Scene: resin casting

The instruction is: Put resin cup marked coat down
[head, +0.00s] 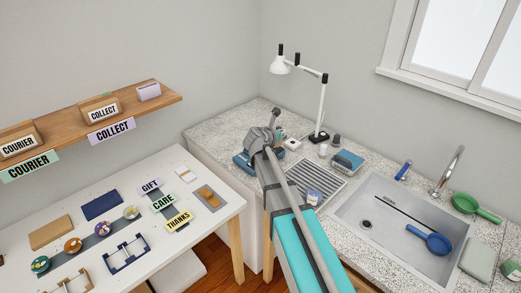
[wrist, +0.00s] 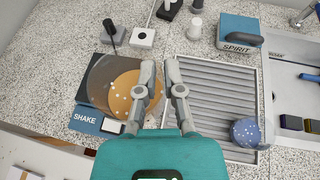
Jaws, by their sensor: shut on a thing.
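In the wrist view my gripper (wrist: 161,75) points over the worktop, its two fingertips close together with a narrow gap. It is shut on a resin cup (wrist: 126,96), seen as an amber disc with white specks beside and partly behind the left finger. No lettering on this cup is readable, so I cannot confirm the coat mark. A larger brownish see-through round shape surrounds the amber disc, over a blue device marked SHAKE (wrist: 88,120). I cannot tell whether the cup touches that device.
A ribbed grey tray (wrist: 215,95) lies right of the fingers, with a blue speckled cup (wrist: 245,132) at its near right corner. A blue SPIRIT box (wrist: 238,32) stands behind it. The sink (head: 385,225) is to the right. The tray's middle is clear.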

